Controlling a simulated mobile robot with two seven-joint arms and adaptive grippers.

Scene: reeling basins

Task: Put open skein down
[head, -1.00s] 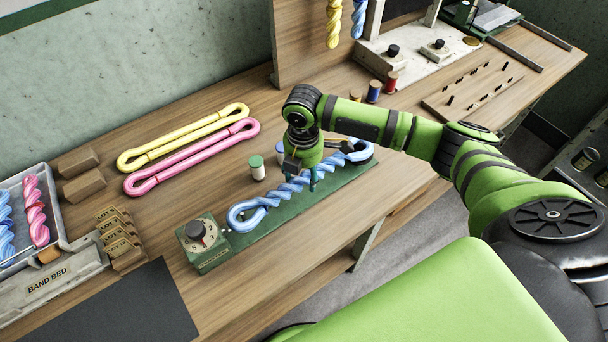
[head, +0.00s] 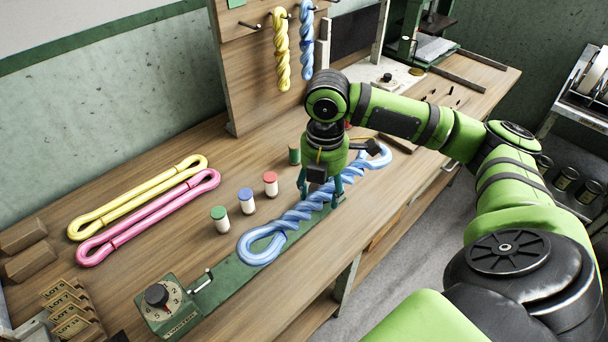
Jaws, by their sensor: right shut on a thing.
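My right gripper (head: 320,200) points down and is shut on a blue skein (head: 262,247) near its middle. The skein is twisted along its length, with a rounded loop at each end. It is over the green twisting board (head: 215,287), which has a dial (head: 158,297) at its near left end. The skein looks raised a little off the board. A yellow open skein (head: 140,195) and a pink open skein (head: 150,217) lie side by side on the wooden bench to the left. My left gripper is not in view.
Three small bottles with green (head: 220,219), blue (head: 247,201) and red (head: 271,184) caps stand behind the board. Wooden blocks (head: 25,262) and lot cards (head: 70,310) are at the left. Yellow (head: 281,50) and blue (head: 307,45) twisted skeins hang at the back.

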